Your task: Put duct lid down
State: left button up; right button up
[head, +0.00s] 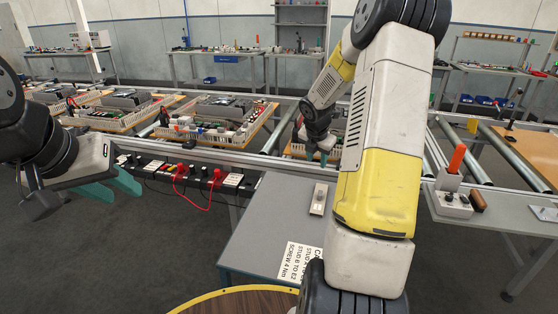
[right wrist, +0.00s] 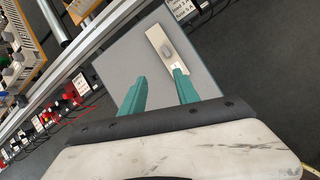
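A short pale strip with a grey raised piece (head: 319,198) lies flat on the grey table (head: 265,215). I cannot tell whether it is the duct lid, and I see no other clear lid. In the right wrist view the strip (right wrist: 161,45) lies beyond my fingertips, its near end beside the right finger's tip. My right gripper (right wrist: 158,75) is open, with nothing between its teal fingers. In the head view it (head: 320,155) is over the table's far edge, partly dark against the rail. My left gripper (head: 120,189) is open and empty at the left, away from the table.
Boards with pale slotted ducts and components (head: 215,120) sit on the conveyor behind. A black strip of sockets with red leads (head: 190,173) runs along its front rail. A printed label (head: 300,262) lies on the table. An orange-handled tool (head: 456,160) stands at right.

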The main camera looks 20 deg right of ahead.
jog(key=s+a+r+m+t, duration=0.1)
jog(key=s+a+r+m, duration=1.05)
jog(key=r, duration=0.45)
jog(key=s+a+r+m+y, duration=0.1)
jog(key=s+a+m+y, duration=0.1)
jog(key=s+a+m, duration=0.3)
jog(key=s+a+r+m+t+y, duration=0.1)
jog(key=s+a+m, duration=0.4)
jog(key=s, duration=0.8)
jog(key=r+m+y, duration=0.1)
jog(key=m, duration=0.2)
jog(key=shift+a+r+y, duration=0.15)
jog(key=shift+r+y, duration=0.15)
jog(key=shift+y, duration=0.1)
